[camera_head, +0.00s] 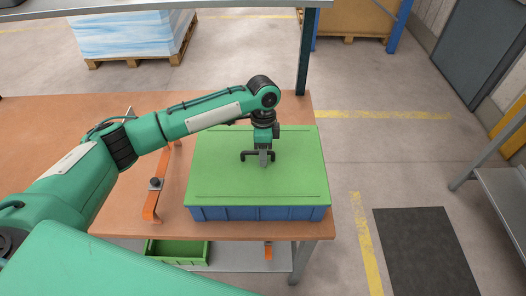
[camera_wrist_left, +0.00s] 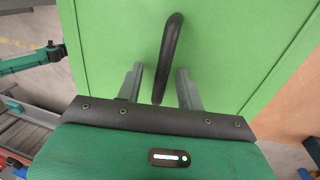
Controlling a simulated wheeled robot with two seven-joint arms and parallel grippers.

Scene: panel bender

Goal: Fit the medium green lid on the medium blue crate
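The green lid (camera_head: 300,170) lies on top of the blue crate (camera_head: 262,213) at the right front of the brown table. Its edges look about in line with the crate walls; I cannot tell whether it is fully seated. A black bar handle (camera_wrist_left: 170,55) stands on the lid. My left gripper (camera_head: 263,160) is low over the lid's middle. In the left wrist view its two fingers (camera_wrist_left: 160,88) are apart, one on each side of the handle, with gaps showing. The lid fills most of that view. My right gripper is not in view.
An orange strap-like bracket (camera_head: 163,185) lies on the table (camera_head: 130,222) left of the crate. A green bin (camera_head: 178,252) sits on the lower shelf.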

